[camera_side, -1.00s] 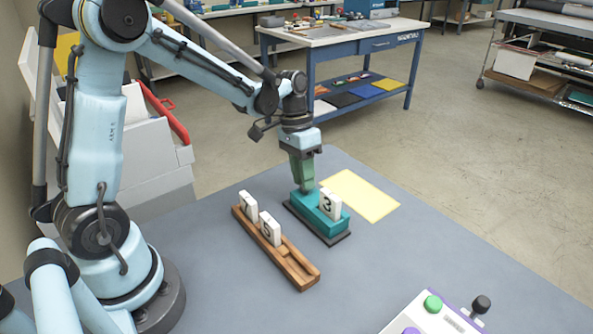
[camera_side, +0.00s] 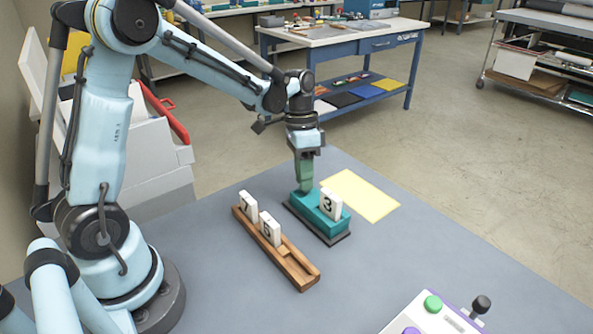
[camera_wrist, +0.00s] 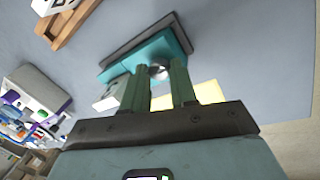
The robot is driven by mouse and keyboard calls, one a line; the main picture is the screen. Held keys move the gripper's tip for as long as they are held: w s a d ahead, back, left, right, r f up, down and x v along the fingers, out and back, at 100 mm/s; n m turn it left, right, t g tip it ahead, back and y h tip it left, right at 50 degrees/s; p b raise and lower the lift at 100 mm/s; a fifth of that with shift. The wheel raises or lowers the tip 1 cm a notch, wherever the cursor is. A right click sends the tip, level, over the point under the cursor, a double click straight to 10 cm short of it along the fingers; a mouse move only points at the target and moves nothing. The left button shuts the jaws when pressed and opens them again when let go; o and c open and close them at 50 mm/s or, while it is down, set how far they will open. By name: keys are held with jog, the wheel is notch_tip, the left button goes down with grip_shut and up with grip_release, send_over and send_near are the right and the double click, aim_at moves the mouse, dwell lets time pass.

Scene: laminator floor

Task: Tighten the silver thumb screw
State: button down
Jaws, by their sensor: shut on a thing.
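The silver thumb screw (camera_wrist: 159,71) shows between my fingertips in the wrist view, at the end of the teal block. It is hidden behind my fingers in the side view. My gripper (camera_wrist: 160,72) has green fingers and is shut on the screw; it points down over the block's far end in the side view (camera_side: 304,186). The teal block (camera_side: 315,214) sits on a dark base plate on the grey table. A white tile marked 3 (camera_side: 330,204) stands upright in the block; the tile also shows in the wrist view (camera_wrist: 112,95).
A wooden rack (camera_side: 296,270) left of the block holds two white number tiles, with an empty slot at its near end. A yellow sheet (camera_side: 362,195) lies right of the block. A control box with a green button (camera_side: 433,303) stands at the front right.

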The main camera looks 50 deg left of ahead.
dwell(0.5)
jog(key=c, duration=0.9)
grip_release()
jog(key=shift+r, duration=0.1)
jog(key=v, duration=1.2)
jog(key=shift+w, duration=0.1)
jog(key=s+d+f+n+t, duration=0.1)
jog(key=s+d+t, duration=0.1)
jog(key=s, duration=0.1)
jog(key=s+d+f+n+t+y, duration=0.1)
jog(key=s+d+n+t, duration=0.1)
jog(key=s+t, duration=0.1)
jog(key=s+d+f+n+t+y, duration=0.1)
jog(key=s+d+t, duration=0.1)
jog(key=s, duration=0.3)
jog(key=shift+f+n+t, duration=0.25)
jog(key=shift+n+t, duration=0.05)
jog(key=shift+t, duration=0.3)
